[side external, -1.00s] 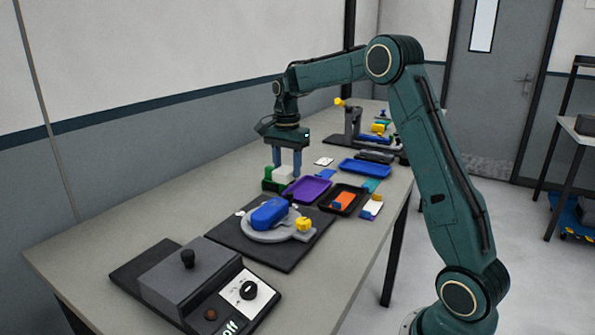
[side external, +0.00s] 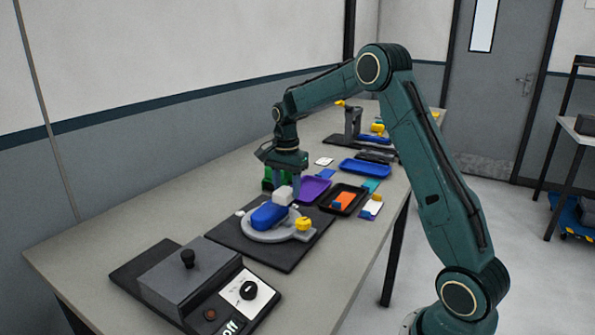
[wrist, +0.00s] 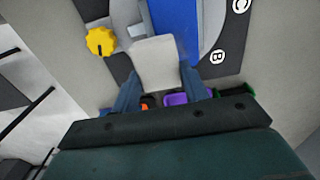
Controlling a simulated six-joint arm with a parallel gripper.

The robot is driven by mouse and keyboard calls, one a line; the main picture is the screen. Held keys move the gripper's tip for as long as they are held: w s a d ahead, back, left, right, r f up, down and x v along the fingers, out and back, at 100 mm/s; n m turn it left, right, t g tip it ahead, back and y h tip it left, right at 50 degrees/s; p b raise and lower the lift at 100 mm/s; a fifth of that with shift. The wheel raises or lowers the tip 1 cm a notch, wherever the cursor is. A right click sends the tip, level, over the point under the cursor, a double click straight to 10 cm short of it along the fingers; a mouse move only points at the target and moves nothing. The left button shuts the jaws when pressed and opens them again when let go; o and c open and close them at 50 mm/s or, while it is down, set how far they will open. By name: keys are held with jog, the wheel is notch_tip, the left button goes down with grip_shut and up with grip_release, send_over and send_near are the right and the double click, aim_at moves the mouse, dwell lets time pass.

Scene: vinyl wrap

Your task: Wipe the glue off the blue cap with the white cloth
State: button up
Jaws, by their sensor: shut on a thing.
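My gripper (side external: 283,186) is shut on the white cloth (side external: 283,194), a pale block-shaped pad between its fingers. The cloth also fills the middle of the wrist view (wrist: 156,63). The blue cap (side external: 266,215) lies on a round grey fixture (side external: 258,238) on a black mat. In the side view the cloth is at the far end of the cap; I cannot tell whether they touch. In the wrist view the blue cap (wrist: 175,18) runs up beyond the cloth. No glue can be made out on the cap.
A yellow knob (side external: 303,224) sits on the fixture's right side. Behind are a purple tray (side external: 316,188), a black tray (side external: 330,207) with an orange item, and a green holder (side external: 268,179). A grey box with a dial (side external: 190,278) stands in front. The table's left side is clear.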

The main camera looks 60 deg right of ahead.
jog(key=shift+w+f, duration=0.65)
jog(key=shift+f, duration=0.2)
jog(key=shift+c, duration=0.4)
jog(key=shift+w+f, duration=0.1)
jog(key=shift+w, duration=2.45)
jog(key=shift+s, duration=3.3)
jog(key=shift+w+r, duration=0.15)
jog(key=shift+r, duration=3.95)
